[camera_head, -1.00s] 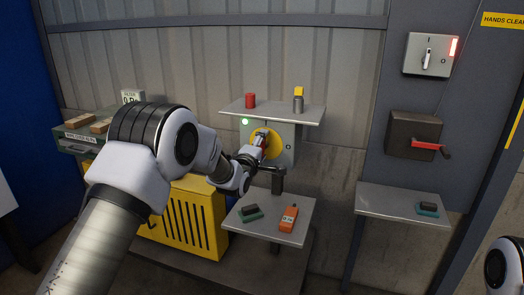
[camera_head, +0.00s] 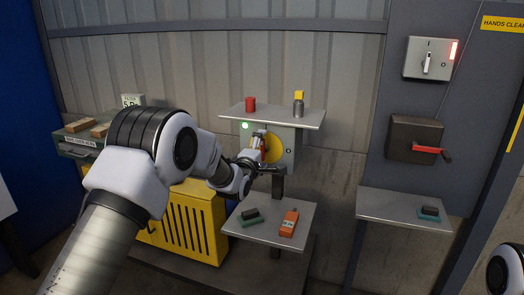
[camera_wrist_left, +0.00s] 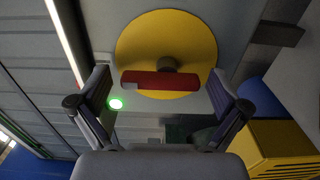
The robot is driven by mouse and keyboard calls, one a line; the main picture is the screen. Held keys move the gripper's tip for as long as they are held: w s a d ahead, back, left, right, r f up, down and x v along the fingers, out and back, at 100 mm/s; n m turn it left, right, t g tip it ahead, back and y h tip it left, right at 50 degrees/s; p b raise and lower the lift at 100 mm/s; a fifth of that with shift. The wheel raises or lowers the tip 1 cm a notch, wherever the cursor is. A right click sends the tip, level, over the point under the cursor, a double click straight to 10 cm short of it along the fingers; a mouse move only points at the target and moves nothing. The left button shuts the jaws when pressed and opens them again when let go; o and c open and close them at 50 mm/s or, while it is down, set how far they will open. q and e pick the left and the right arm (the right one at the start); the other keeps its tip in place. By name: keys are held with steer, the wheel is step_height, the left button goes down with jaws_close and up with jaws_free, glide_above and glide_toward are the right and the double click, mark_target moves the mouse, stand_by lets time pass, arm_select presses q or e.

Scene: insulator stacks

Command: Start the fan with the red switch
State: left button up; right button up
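The red switch handle (camera_wrist_left: 160,80) lies across a yellow disc (camera_wrist_left: 190,40) in the left wrist view. In the head view the yellow disc (camera_head: 274,148) is on the front of a grey box (camera_head: 288,137), and the handle is partly hidden by my gripper. My left gripper (camera_wrist_left: 162,90) is open in front of the disc. Its two fingers are on either side of the handle, with a gap at each end. A green lamp (camera_head: 245,126) on the box is lit. My right gripper is out of view.
A shelf (camera_head: 230,111) above the box holds a red cylinder (camera_head: 250,104) and a metal cylinder. A lower shelf (camera_head: 297,207) holds an orange device (camera_head: 289,222). On the right are a wall switch (camera_head: 428,59) with a red light and a red-handled box (camera_head: 405,135).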

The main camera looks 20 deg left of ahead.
arm_select(q)
steer(key=s, duration=1.2)
steer(key=shift+a, duration=0.25)
